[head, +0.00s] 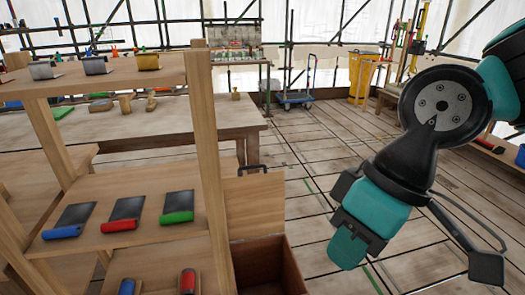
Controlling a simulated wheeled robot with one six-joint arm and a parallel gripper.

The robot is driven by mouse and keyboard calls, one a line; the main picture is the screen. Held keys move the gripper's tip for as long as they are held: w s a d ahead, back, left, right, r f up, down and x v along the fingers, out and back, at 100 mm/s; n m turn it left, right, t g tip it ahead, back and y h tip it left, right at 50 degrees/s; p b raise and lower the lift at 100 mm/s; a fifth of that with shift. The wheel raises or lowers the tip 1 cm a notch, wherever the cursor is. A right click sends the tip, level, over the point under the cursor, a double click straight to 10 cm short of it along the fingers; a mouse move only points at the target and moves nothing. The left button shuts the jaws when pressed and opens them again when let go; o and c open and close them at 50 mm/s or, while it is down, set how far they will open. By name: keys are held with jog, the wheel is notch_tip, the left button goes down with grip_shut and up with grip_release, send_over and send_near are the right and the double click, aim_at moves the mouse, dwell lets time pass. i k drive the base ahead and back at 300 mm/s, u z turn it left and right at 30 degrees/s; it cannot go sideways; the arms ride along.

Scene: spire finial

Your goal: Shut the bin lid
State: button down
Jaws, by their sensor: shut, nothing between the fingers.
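A wooden bin (290,283) stands on the floor at the bottom middle, right of the shelf unit. Its lid (254,203) is open and stands upright at the back, with a dark handle (250,169) on its top edge. The dark inside of the bin shows, and its left part is hidden behind the shelf post. My gripper (347,250) points downward to the right of the bin, apart from both lid and bin. Its teal fingers are shut and empty.
A wooden shelf unit (206,120) with coloured-handled scrapers (124,212) stands close on the left. A workbench (180,118) lies behind it. A blue trolley (297,98) and a yellow container (362,78) are far back. The plank floor in the middle is clear.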

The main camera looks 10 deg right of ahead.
aim_at(255, 205)
jog(key=z, duration=1.55)
jog(key=i, duration=2.9)
jog(key=u, duration=2.9)
jog(key=i, duration=0.55)
